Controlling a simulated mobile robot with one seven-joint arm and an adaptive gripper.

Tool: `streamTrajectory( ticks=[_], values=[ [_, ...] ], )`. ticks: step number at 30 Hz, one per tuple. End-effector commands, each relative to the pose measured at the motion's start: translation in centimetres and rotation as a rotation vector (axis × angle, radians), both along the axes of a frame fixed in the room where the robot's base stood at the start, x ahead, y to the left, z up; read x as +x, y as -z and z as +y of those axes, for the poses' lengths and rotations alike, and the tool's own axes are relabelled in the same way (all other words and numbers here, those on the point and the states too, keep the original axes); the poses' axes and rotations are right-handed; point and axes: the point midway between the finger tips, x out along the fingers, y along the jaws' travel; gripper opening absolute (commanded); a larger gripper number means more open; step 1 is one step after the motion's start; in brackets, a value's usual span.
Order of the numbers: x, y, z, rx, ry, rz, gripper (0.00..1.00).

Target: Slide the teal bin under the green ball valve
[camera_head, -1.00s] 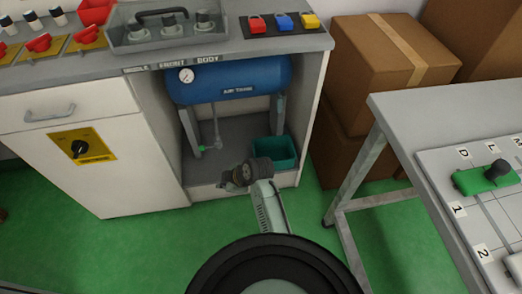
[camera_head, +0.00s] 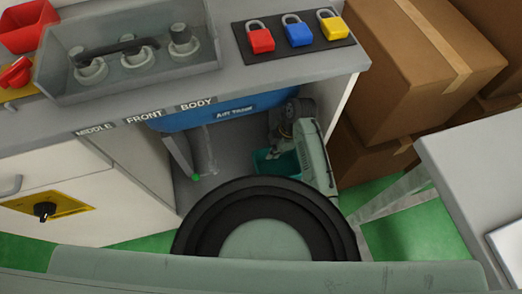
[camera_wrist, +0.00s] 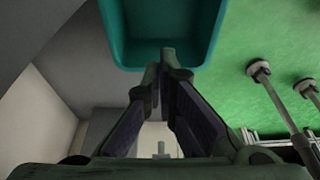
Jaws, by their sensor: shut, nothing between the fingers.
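The teal bin (camera_head: 268,162) stands inside the open cabinet bay, right of the green ball valve (camera_head: 196,177). The valve is at the lower end of a thin pipe under the blue air tank (camera_head: 220,112). In the wrist view, the bin's teal wall (camera_wrist: 135,50) fills the top middle. My gripper (camera_wrist: 166,62) is shut and empty, its fingertips together at the bin's near edge. Whether they touch it cannot be told. In the head view my arm hides the fingers and part of the bin. The valve is not seen in the wrist view.
Tank legs stand in the bay, one just left of the valve (camera_head: 178,158). The cabinet's right side wall (camera_head: 343,97) is close to my arm. Cardboard boxes (camera_head: 425,60) and a grey table (camera_head: 470,150) are on the right. Bay floor between valve and bin looks clear.

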Motion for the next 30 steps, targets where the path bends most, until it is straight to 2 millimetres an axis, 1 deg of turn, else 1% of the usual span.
streamTrajectory(
  ticks=[2,5,15,18,21,24,30],
  values=[
    [0.0,0.2,0.0,0.001,0.001,0.001,0.0],
    [-0.1,1.1,0.3,0.0,0.002,0.002,0.0],
    [-0.7,6.9,2.0,0.002,0.003,0.003,0.0],
    [-0.8,8.2,2.3,0.001,0.004,0.003,0.0],
    [-0.9,9.0,2.6,0.0,0.002,0.002,0.0],
    [-0.9,9.5,2.7,0.0,0.002,0.001,0.0],
    [-0.9,9.6,2.7,0.0,0.001,-0.001,0.0]
  ],
)
